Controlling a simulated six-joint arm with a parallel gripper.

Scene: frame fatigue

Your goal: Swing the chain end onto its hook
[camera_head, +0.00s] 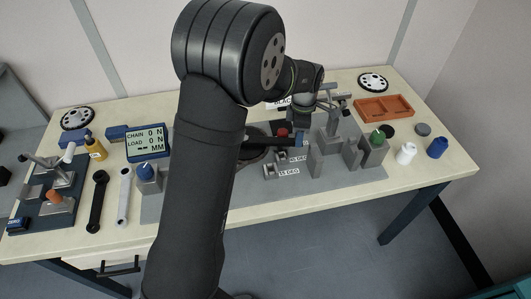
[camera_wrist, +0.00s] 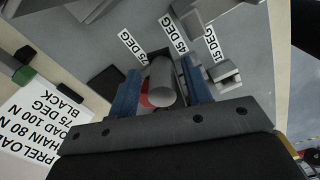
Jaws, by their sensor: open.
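My gripper (camera_wrist: 161,68) is open in the wrist view, its two blue fingers apart. A grey cylinder (camera_wrist: 161,82) with a red part (camera_wrist: 146,98) shows between the fingers; I cannot tell whether they touch it. In the head view my gripper (camera_head: 301,136) is low over the grey plate, next to a red-topped piece (camera_head: 283,132). Small grey blocks stand by the 45 DEG label (camera_head: 298,158) and the 15 DEG label (camera_head: 288,172). The wrist view also shows a 75 DEG label (camera_wrist: 132,43). I cannot make out the chain end or which block is its hook.
A display (camera_head: 145,141) reads chain 0 N and load 0 N. Grey uprights (camera_head: 316,160) and a green-topped knob (camera_head: 377,139) stand right of my gripper. An orange tray (camera_head: 384,107) lies at back right. Two wrenches (camera_head: 98,203) lie at left. My arm hides the table's middle.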

